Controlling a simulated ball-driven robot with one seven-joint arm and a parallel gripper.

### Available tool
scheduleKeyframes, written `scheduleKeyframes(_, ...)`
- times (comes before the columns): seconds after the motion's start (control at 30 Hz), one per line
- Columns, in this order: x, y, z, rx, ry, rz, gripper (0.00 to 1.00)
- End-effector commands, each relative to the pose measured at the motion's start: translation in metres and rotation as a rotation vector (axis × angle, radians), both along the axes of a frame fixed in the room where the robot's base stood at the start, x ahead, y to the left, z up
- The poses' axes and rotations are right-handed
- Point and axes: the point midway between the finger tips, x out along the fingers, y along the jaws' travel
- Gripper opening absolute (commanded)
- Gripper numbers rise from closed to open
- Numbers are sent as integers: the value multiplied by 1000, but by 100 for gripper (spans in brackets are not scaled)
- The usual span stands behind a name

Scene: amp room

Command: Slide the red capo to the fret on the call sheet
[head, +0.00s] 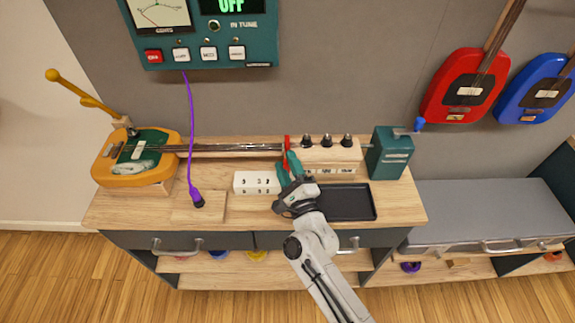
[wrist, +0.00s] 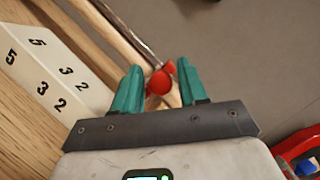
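The red capo (head: 287,143) sits on the neck (head: 230,148) of a yellow-bodied stringed instrument (head: 120,172), near the pale head end at right. Its red part (wrist: 160,82) also shows in the wrist view, between my fingertips. My gripper (head: 290,167) has teal fingers, one on each side of the capo's lower part, and is open with narrow gaps visible beside the red. A white block (head: 257,183) with two rows of black digits stands in front of the neck; in the wrist view the block (wrist: 50,72) shows 5, 3 and 2. I cannot tell whether it is the call sheet.
A black tray (head: 350,202) lies right of my gripper. A teal box (head: 390,153) with a crank stands at the bench's right end. A purple cable (head: 188,130) hangs in front of the neck at left. A teal tuner panel (head: 207,40) is above.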

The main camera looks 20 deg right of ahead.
Motion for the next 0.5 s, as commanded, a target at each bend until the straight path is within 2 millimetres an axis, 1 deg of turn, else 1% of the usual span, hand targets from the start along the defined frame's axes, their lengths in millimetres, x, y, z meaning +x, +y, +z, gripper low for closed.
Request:
scheduleKeyframes(0.03, 0, 0, 0, 0, 0, 0, 37)
scheduleKeyframes(0.07, 0, 0, 0, 0, 0, 0, 34)
scheduleKeyframes(0.4, 0, -1, 0, -1, -1, -2, 2)
scheduleKeyframes(0.43, 0, -1, 0, 0, -1, -3, 0)
scheduleKeyframes(0.5, 0, -2, 0, 0, -1, -3, 0)
